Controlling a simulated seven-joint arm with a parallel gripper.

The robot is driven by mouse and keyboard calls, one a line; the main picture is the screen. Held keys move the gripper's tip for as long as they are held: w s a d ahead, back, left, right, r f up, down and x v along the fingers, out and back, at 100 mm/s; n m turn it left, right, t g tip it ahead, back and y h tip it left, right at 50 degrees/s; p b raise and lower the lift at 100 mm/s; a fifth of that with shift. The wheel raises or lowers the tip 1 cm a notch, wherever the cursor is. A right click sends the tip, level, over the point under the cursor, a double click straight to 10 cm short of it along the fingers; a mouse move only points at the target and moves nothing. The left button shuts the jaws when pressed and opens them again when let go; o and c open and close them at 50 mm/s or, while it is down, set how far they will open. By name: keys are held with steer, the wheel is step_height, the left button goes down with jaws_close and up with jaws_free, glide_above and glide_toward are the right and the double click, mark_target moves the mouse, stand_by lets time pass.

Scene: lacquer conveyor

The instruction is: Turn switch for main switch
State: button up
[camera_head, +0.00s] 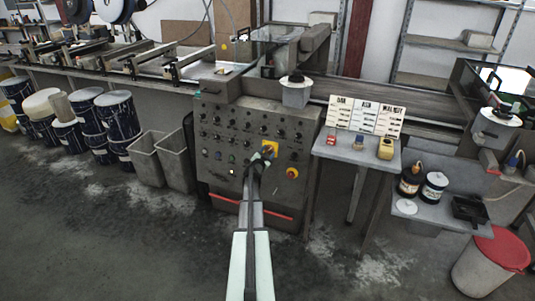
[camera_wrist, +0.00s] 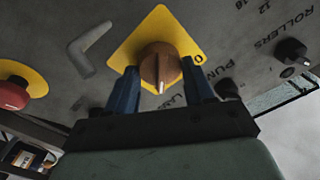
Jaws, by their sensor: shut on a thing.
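The main switch (camera_wrist: 160,64) is a brown-orange rotary knob on a yellow diamond plate (camera_wrist: 188,42), in the upper middle of the wrist view. A pale pointer line on the knob faces down in that view, and a "0" is printed on the plate's right corner. In the head view the yellow plate (camera_head: 270,146) shows on the grey control panel (camera_head: 222,172). My gripper (camera_wrist: 160,80) has its two blue fingers on either side of the knob and is shut on it. In the head view my gripper (camera_head: 262,158) partly hides the switch.
A red emergency button on yellow (camera_head: 292,173) sits right of and below the switch; it also shows in the wrist view (camera_wrist: 14,94). Several small black knobs surround the switch. A side table (camera_head: 350,152) with sample boards stands to the right, and grey bins (camera_head: 148,158) to the left.

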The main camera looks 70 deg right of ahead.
steer(key=c, duration=0.4)
steer(key=shift+n, duration=0.4)
steer(key=n+t, duration=0.1)
steer(key=n, duration=0.2)
steer(key=n+t, duration=0.1)
steer(key=n, duration=0.4)
steer(key=shift+r+n+y, duration=0.1)
steer(key=shift+n+y, duration=0.2)
steer(key=n+t, duration=0.1)
steer(key=n, duration=0.4)
steer(key=shift+r+n+y, duration=0.1)
steer(key=shift+n+y, duration=0.3)
steer(key=n, duration=0.4)
steer(key=shift+y, duration=0.4)
steer(key=shift+n, duration=0.4)
